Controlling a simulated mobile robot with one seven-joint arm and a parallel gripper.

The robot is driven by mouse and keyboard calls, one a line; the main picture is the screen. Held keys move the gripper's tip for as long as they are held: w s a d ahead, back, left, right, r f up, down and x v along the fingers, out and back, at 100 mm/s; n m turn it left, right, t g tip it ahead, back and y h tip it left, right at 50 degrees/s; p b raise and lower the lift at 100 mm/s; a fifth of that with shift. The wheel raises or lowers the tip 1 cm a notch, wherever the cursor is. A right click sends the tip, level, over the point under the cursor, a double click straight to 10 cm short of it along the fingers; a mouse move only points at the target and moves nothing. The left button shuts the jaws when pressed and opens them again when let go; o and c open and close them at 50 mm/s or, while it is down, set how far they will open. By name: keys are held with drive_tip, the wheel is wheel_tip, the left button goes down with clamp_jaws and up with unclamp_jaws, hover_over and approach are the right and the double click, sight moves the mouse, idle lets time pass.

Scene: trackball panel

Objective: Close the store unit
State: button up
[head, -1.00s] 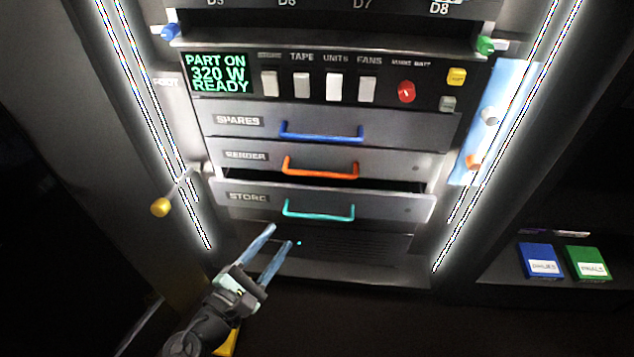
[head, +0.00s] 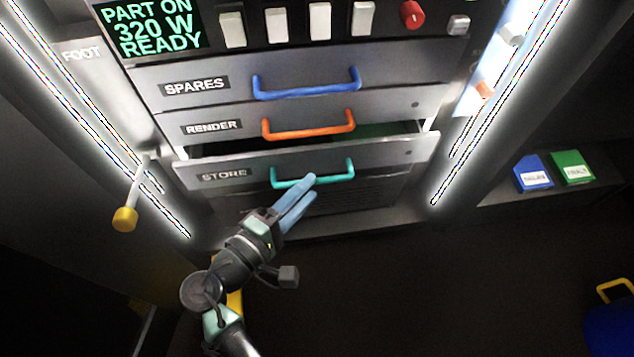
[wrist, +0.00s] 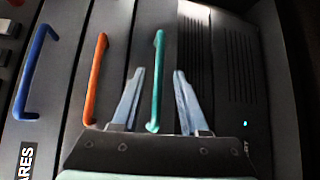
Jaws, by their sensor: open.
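The store unit (head: 225,175) is a grey drawer under the render unit. It stands pulled out, and its dark inside shows along its top edge in the head view. Its teal handle (head: 335,178) also shows in the wrist view (wrist: 158,75). My gripper (head: 313,187) is open just in front of the drawer, beside the handle in the head view. In the wrist view my gripper (wrist: 155,72) has one blue finger on each side of the teal handle. Whether either finger touches the handle I cannot tell.
The render unit (head: 235,127) with its orange handle and the spares unit (head: 225,87) with its blue handle are above, both flush. A yellow-tipped lever (head: 125,218) sticks out at the left. Blue and green boxes (head: 572,168) stand on a shelf at the right.

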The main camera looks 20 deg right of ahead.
drive_tip(key=shift+b+x, duration=0.6)
drive_tip(key=shift+x, duration=1.4)
drive_tip(key=shift+w+r, duration=0.1)
drive_tip(key=shift+w, duration=0.05)
clamp_jaws()
